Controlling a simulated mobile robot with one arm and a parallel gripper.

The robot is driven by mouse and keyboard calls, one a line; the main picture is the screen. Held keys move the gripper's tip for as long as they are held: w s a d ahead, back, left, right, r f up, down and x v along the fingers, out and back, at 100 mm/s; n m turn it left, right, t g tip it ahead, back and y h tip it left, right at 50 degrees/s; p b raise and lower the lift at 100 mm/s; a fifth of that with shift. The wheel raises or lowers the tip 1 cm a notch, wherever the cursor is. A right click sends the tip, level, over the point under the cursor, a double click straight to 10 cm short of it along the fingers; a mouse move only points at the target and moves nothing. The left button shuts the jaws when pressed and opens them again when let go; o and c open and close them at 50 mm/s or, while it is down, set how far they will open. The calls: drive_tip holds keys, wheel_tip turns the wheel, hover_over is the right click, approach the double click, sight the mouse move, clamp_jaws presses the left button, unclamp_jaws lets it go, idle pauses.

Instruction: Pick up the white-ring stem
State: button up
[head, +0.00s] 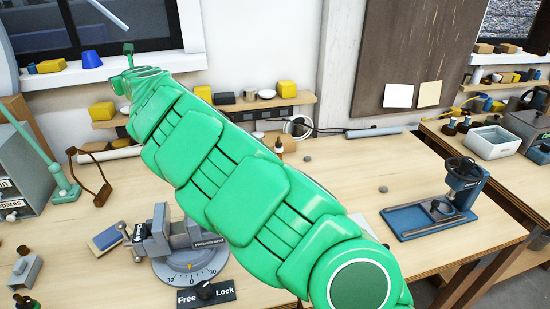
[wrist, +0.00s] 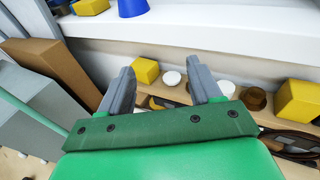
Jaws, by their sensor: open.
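I cannot pick out a white-ring stem for certain in either view. A round white-rimmed thing (head: 298,126) sits by the wall at the back of the bench, but I cannot tell what it is. In the wrist view my gripper (wrist: 160,72) is open, with its two grey fingers apart and nothing held between them. It points toward a wooden wall shelf below the white window sill. A white round piece (wrist: 172,78) on that shelf shows between the fingers, beyond them. My green arm covers the middle of the bench in the head view.
A vise (head: 185,232) stands on the bench at front left, a blue drill press (head: 445,200) at right. Yellow blocks (wrist: 146,70) sit along the shelf. A brown box (wrist: 55,65) is left of my gripper. The bench between arm and drill press is mostly clear.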

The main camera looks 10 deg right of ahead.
drive_tip(key=w+d+f+n+g+y, duration=0.1)
drive_tip(key=w+d, duration=0.1)
drive_tip(key=d, duration=0.5)
drive_tip(key=w+d+n, duration=0.1)
drive_tip(key=w+d, duration=0.1)
drive_tip(key=d, duration=0.5)
drive_tip(key=n+g+y, duration=0.2)
drive_tip(key=g, duration=0.3)
hover_over(280, 145)
drive_tip(key=s+d, duration=0.2)
drive_tip(key=d, duration=0.2)
wheel_tip(280, 145, down, 6)
wheel_tip(280, 145, down, 19)
drive_tip(key=shift+s+a+f, duration=0.1)
drive_tip(key=shift+s, duration=0.05)
drive_tip(key=shift+d+f+x, duration=0.1)
drive_tip(key=shift+x, duration=1.95)
drive_tip(key=shift+d+f+x, duration=0.1)
drive_tip(key=shift+x, duration=1.9)
clamp_jaws()
